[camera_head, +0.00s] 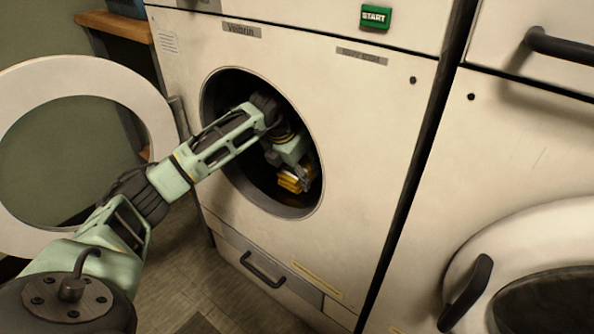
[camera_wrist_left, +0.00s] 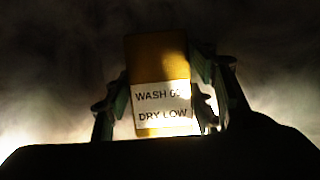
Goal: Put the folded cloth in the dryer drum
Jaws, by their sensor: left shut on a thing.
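The dryer (camera_head: 375,130) is cream white, with its round door (camera_head: 65,75) swung open to the left. My left arm reaches through the opening, and my left gripper (camera_head: 298,174) is inside the dark drum (camera_head: 228,92). It is shut on the folded yellow cloth (camera_head: 290,183), near the lower right of the opening. In the left wrist view the cloth (camera_wrist_left: 157,60) stands between the two fingers (camera_wrist_left: 160,95), with a white label reading "WASH 6" (partly hidden) and "DRY LOW". I cannot tell whether the cloth touches the drum. My right gripper is not in view.
A green START button (camera_head: 376,17) is on the dryer's upper panel. A lower panel with a dark handle (camera_head: 262,269) is below the opening. A second machine (camera_head: 530,130) with a round door stands close on the right. A wooden shelf (camera_head: 115,25) is behind at the left.

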